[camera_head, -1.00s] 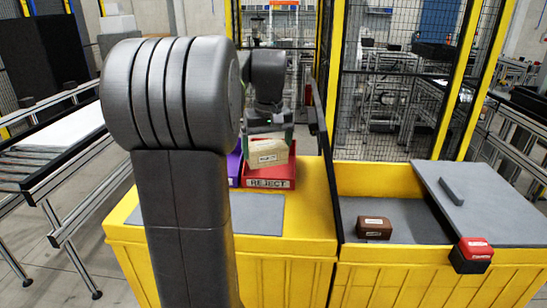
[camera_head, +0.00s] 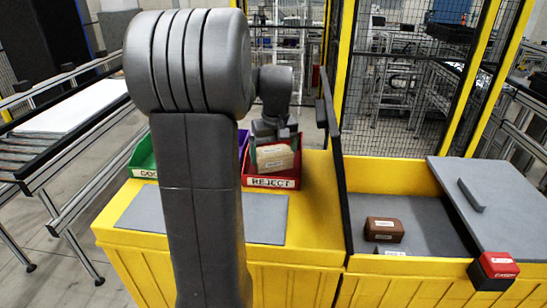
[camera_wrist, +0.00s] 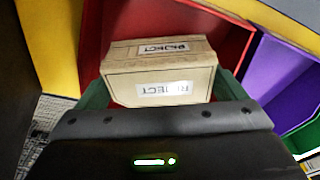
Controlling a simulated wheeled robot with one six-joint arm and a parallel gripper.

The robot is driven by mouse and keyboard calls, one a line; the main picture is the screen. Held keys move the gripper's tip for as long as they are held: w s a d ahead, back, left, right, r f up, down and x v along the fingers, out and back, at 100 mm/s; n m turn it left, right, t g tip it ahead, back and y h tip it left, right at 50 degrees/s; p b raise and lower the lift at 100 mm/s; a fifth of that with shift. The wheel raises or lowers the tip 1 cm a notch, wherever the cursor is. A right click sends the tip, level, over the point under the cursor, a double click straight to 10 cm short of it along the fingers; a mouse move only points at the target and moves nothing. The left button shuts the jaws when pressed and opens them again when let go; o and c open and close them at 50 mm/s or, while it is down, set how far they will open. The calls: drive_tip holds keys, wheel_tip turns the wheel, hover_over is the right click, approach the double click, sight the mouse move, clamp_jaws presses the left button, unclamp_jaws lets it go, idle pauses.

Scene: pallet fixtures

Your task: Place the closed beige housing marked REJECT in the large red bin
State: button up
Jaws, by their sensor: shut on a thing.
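The closed beige housing (camera_head: 276,159), a boxy block with white REJECT labels, is between the green fingers of my gripper (camera_head: 275,148). In the wrist view the housing (camera_wrist: 158,72) shows two labels and fills the space between the fingers. My gripper is shut on it. The red bin (camera_head: 272,182) with a REJECT label on its front stands on the yellow station. The housing is at the bin's opening, seemingly within its walls. Red walls (camera_wrist: 222,28) surround it in the wrist view. Whether it touches the bin floor is hidden.
A purple bin (camera_wrist: 280,70) stands right beside the red one. A green bin (camera_head: 143,160) is farther left, partly behind my arm. A brown housing (camera_head: 384,229) lies in the grey tray area at right. A red-and-black box (camera_head: 494,270) sits at the front edge.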

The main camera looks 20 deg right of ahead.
sight(275, 153)
drive_tip(key=shift+f, duration=0.95)
drive_tip(key=shift+f, duration=0.15)
drive_tip(key=o, duration=0.8)
drive_tip(key=r, duration=0.4)
drive_tip(key=s+r, duration=0.1)
drive_tip(key=r, duration=0.7)
drive_tip(key=shift+s+r+b, duration=0.1)
drive_tip(key=shift+s+b, duration=0.25)
drive_tip(key=shift+b, duration=0.05)
